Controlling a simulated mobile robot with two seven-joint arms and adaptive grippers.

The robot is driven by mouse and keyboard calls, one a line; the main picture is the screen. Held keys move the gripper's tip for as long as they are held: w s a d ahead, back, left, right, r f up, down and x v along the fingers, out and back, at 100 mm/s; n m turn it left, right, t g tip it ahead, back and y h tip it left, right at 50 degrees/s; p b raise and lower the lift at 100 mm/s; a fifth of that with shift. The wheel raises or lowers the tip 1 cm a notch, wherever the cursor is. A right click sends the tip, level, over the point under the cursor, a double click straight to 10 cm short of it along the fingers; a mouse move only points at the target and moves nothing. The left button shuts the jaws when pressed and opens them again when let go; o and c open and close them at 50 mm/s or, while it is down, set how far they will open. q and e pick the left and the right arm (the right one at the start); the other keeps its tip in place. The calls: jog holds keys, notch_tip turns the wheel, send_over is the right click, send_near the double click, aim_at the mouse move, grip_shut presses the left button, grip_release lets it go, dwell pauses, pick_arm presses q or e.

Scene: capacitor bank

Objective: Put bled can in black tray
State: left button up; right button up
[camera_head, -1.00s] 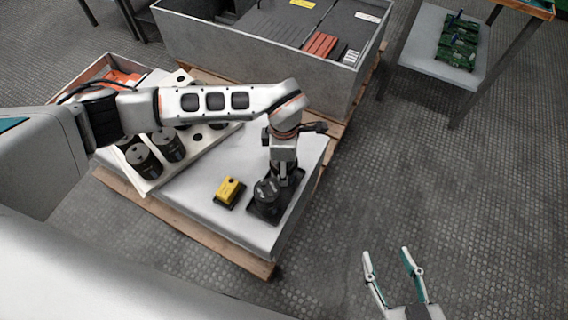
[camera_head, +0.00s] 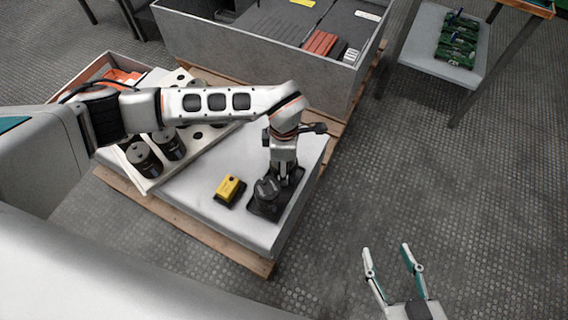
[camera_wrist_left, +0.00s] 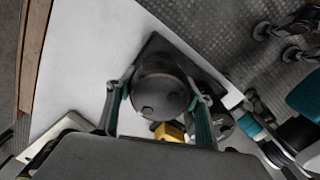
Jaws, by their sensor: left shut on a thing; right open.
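A dark can (camera_head: 267,189) stands at the black tray (camera_head: 288,205) near the front right of the grey platform. My left gripper (camera_head: 275,177) reaches down over it and is shut on it. In the left wrist view the can (camera_wrist_left: 160,91) sits between the two teal-lined fingers, with the black tray (camera_wrist_left: 158,45) around and under it. The can looks upright; whether its base touches the tray floor is hidden. My right gripper (camera_head: 389,255) is open and empty, over the floor at the lower right.
A yellow device (camera_head: 228,187) on a small dark base sits left of the tray. A white rack (camera_head: 150,184) with several dark cans (camera_head: 144,158) is further left. A large grey bin (camera_head: 250,52) stands behind. A side table (camera_head: 426,50) holds green boards. The floor at right is clear.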

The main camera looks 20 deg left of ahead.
dwell(0.7)
pick_arm(q)
jog(key=o, duration=1.6)
jog(key=shift+o, duration=0.2)
jog(key=shift+f, duration=0.1)
notch_tip(320, 180, up, 12)
jog(key=shift+r, duration=0.1)
